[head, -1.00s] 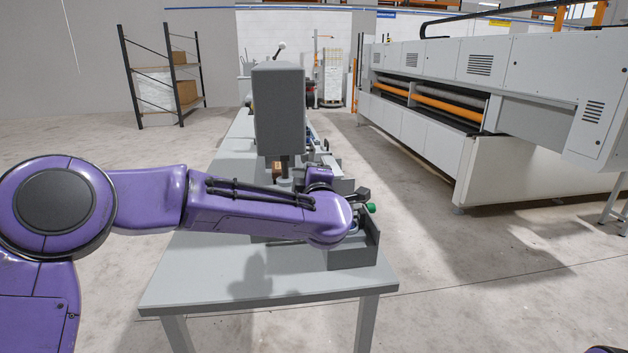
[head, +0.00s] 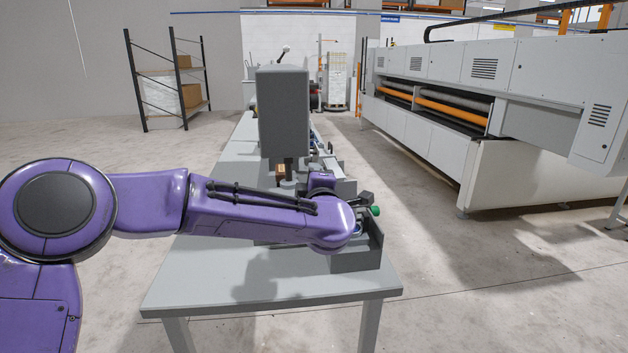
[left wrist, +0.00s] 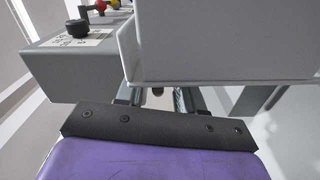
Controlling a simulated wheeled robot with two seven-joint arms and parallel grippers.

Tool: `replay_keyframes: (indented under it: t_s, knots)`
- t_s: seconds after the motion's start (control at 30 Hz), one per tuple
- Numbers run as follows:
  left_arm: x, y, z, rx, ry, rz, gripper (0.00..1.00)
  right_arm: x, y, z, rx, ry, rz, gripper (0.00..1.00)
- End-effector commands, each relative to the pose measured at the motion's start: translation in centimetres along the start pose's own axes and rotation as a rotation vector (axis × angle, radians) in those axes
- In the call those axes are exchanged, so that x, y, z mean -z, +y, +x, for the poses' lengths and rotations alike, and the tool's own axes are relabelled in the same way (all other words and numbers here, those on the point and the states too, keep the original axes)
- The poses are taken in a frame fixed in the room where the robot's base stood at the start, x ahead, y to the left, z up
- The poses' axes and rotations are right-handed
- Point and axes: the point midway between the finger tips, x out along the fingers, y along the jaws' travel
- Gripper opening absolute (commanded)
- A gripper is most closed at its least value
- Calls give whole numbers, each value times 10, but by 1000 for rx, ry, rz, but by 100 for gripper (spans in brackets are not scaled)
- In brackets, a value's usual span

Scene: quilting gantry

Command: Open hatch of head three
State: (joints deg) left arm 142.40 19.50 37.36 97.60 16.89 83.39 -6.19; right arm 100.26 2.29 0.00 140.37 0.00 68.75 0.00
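A tall dark grey machine head (head: 283,105) stands over the near part of a long grey table (head: 200,270). I cannot tell its number. No hatch can be made out clearly in either view. My left arm reaches across the table from the left, its wrist bent beside the grey parts under this head. In the left wrist view, my left gripper (left wrist: 157,97) shows two fingers spread apart, with a gap between them. A pale grey housing (left wrist: 225,50) covers their tips. My right gripper is out of view.
A grey control box (left wrist: 75,72) with a black knob and coloured buttons stands close left of the fingers. A grey bracket (head: 357,262) is at the table's right edge. A large white machine (head: 480,110) stands right across open floor. The table's front is clear.

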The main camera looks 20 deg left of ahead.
Motion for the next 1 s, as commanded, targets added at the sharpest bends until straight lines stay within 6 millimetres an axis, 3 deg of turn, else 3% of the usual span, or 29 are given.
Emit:
replay_keyframes:
  t_s: [0.4,0.5,1.0]
  knots:
    - [-3,-2,-85,-2,-5,5,37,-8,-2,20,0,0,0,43]
    - [-3,-2,-98,1,-4,5,37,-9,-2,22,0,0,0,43]
    - [-1,-2,-104,2,-1,4,37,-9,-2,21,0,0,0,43]
